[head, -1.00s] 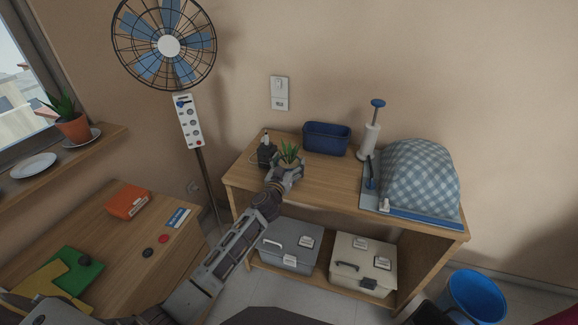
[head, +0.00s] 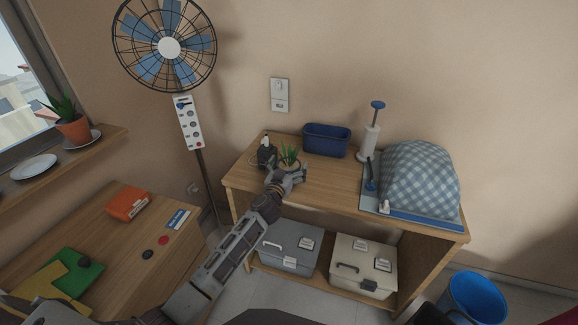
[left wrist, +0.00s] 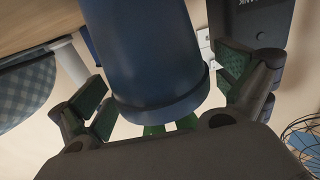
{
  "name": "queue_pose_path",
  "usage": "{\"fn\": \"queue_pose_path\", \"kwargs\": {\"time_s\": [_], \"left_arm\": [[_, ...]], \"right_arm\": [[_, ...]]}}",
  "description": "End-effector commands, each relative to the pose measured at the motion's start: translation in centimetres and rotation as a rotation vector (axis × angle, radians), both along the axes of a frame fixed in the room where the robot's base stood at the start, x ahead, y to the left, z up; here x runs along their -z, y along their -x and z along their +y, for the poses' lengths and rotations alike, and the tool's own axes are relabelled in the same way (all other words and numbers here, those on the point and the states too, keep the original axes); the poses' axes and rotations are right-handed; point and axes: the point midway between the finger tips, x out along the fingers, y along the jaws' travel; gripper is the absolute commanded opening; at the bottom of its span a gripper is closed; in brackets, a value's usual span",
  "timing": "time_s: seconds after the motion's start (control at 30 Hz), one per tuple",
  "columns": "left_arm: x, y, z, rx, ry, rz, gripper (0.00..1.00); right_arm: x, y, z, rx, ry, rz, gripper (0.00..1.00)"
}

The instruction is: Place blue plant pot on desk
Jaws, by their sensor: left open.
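My left gripper (head: 286,174) is open at the near side of the pot. In the left wrist view, its fingers (left wrist: 168,95) are spread on either side of the pot, with gaps showing. A wooden desk (head: 110,235) is at the lower left. My right gripper is not in view.
A dark bottle (head: 266,154) stands close left of the plant, and a blue bin (head: 326,139) stands behind it to the right. A checkered cloth heap (head: 420,178) covers the right end. The desk holds an orange book (head: 128,202), a green folder (head: 75,268) and small items.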

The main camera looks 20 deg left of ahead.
Motion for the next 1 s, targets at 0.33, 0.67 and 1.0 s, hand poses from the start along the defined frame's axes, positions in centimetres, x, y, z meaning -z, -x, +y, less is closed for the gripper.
{"fn": "queue_pose_path", "kwargs": {"time_s": [0.33, 0.67, 1.0], "left_arm": [[-0.3, 0.4, 0.0, 0.0, -0.001, 0.001, 1.0], [-0.3, 3.2, 0.1, 0.001, -0.002, 0.0, 1.0], [-0.2, 6.5, 0.2, 0.001, -0.002, 0.002, 1.0]], "right_arm": [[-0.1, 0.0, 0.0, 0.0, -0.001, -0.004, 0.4], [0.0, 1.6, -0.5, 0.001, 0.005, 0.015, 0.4], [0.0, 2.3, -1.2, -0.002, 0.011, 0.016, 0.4]]}}
